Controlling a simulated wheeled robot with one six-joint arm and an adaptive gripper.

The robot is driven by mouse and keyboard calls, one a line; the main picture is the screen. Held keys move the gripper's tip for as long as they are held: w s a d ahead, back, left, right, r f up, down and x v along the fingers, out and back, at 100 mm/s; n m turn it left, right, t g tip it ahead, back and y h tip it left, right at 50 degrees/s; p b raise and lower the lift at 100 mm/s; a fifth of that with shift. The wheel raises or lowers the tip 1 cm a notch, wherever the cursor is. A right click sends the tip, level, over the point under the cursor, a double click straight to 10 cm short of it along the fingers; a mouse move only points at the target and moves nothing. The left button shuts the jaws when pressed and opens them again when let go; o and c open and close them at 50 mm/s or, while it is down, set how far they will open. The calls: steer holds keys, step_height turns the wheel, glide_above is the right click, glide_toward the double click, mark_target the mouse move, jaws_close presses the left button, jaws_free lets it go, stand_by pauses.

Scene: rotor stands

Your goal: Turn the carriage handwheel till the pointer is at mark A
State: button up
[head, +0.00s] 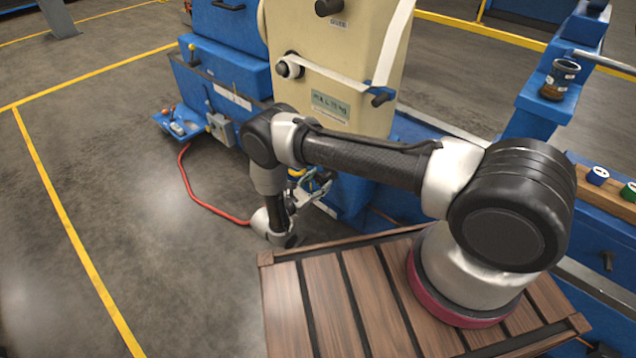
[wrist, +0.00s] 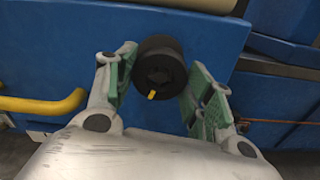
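A black round knob (wrist: 160,70) with a small yellow pointer stands out from a blue panel in the wrist view. It may be the carriage handwheel, but I cannot tell for sure. The yellow pointer is at the lower left of its face. My gripper (wrist: 158,76) is open, with one green-padded finger on each side of the knob. A narrow gap shows at the fingers; I see no clear grip. In the head view my gripper (head: 312,188) is low at the blue machine, partly behind my arm, and the knob is hidden. No mark A is readable.
A yellow curved bar (wrist: 45,103) is left of my gripper. The blue and cream machine (head: 335,50) stands behind my arm. A red hose (head: 205,203) runs over the floor. A small blue tray (head: 180,124) sits at left. The left floor is clear.

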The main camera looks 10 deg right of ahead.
mark_target(319, 181)
steer(key=o, duration=0.5)
steer(key=shift+a, duration=0.1)
steer(key=shift+v, duration=1.65)
steer(key=shift+s, duration=0.1)
steer(key=m, duration=0.3)
steer(key=shift+m, duration=0.4)
steer(key=m, duration=0.4)
steer(key=shift+m, duration=0.3)
steer(key=m, duration=0.7)
steer(key=shift+m, duration=0.3)
